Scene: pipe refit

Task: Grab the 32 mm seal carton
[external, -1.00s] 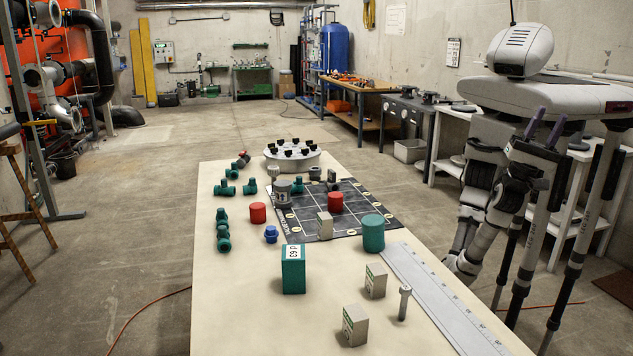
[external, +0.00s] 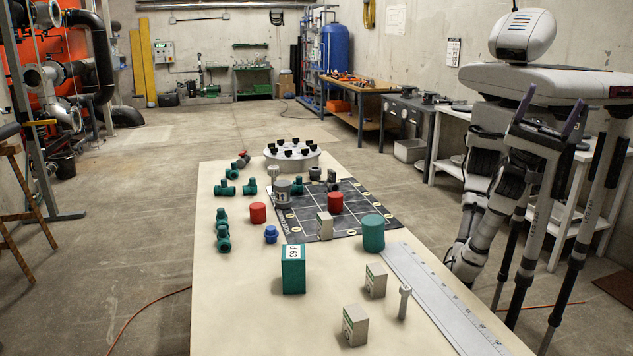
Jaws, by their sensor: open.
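Three small pale cartons with green-marked sides stand on the long table: one at the front (external: 355,326), one just behind it to the right (external: 376,281), and one on the dark grid mat (external: 325,226). Their size markings are too small to read, so I cannot tell which is the 32 mm seal carton. A larger green carton (external: 293,270) has a white label that seems to read 63. My gripper (external: 464,266) hangs low beyond the table's right edge, apart from all the cartons and empty. Its fingers show only small.
A grey bolt (external: 404,302) stands close to the front pale cartons, beside a long ruler (external: 440,300) along the right edge. Pipe fittings line the left. The table's front left is clear.

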